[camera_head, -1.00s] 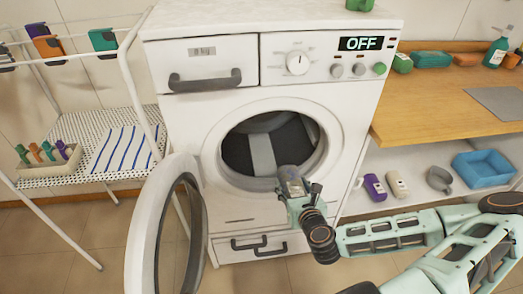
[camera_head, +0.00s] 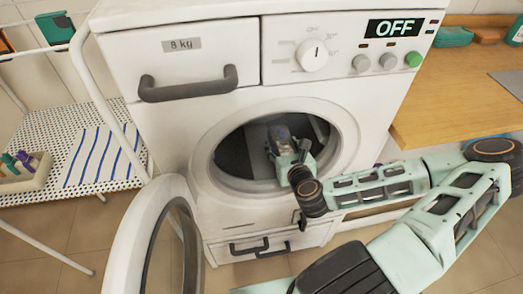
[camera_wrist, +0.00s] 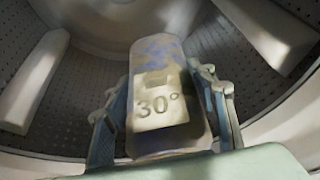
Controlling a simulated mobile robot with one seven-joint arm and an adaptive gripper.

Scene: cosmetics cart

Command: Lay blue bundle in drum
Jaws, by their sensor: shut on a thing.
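The blue bundle (camera_wrist: 160,50) shows in the wrist view as a rounded roll, mottled blue at its far end, with a pale "30°" tag on it. My gripper (camera_head: 279,134) is shut on it, one finger on each side. The gripper reaches through the round opening of the washing machine (camera_head: 250,50). The drum (camera_head: 232,157) is dark inside, and its perforated wall and pale paddles surround the bundle in the wrist view (camera_wrist: 75,95). The bundle appears held clear of the drum wall; its underside is hidden. In the head view the bundle is small and dark.
The machine's round door (camera_head: 150,240) stands open at the left.

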